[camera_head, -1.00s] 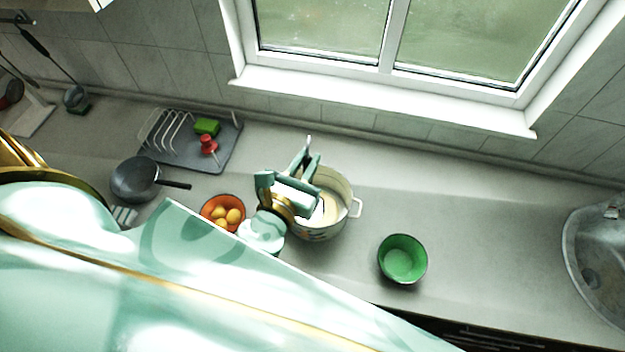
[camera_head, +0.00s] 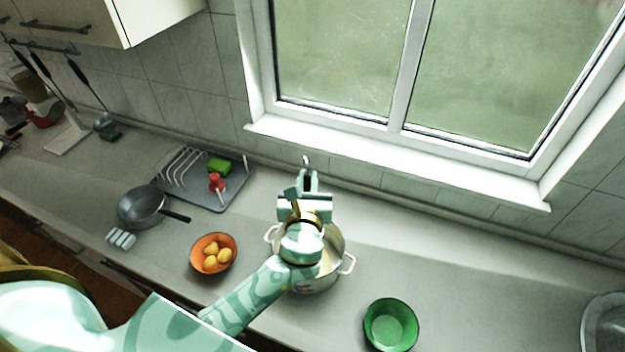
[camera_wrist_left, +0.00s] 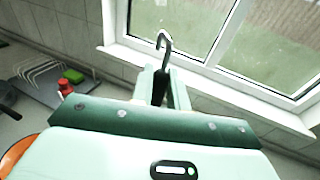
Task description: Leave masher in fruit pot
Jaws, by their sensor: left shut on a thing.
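The light enamel pot (camera_head: 333,275) with two white handles stands on the counter. My left arm and gripper cover much of it. My left gripper (camera_head: 308,182) is over the back of the pot in the head view, shut on the masher's handle. The masher (camera_head: 306,160) shows only as a dark upper handle with a metal hook above the fingers. In the left wrist view, the hook (camera_wrist_left: 163,42) rises upright from between the fingers (camera_wrist_left: 166,88). The masher's lower end is hidden, so I cannot tell whether it touches the pot. My right gripper is out of view.
An orange bowl (camera_head: 230,244) with several yellow fruits stands left of the pot. A green bowl (camera_head: 391,330) is at the front right. A grey pan (camera_head: 140,207) and a grey drying tray (camera_head: 236,192) lie farther left.

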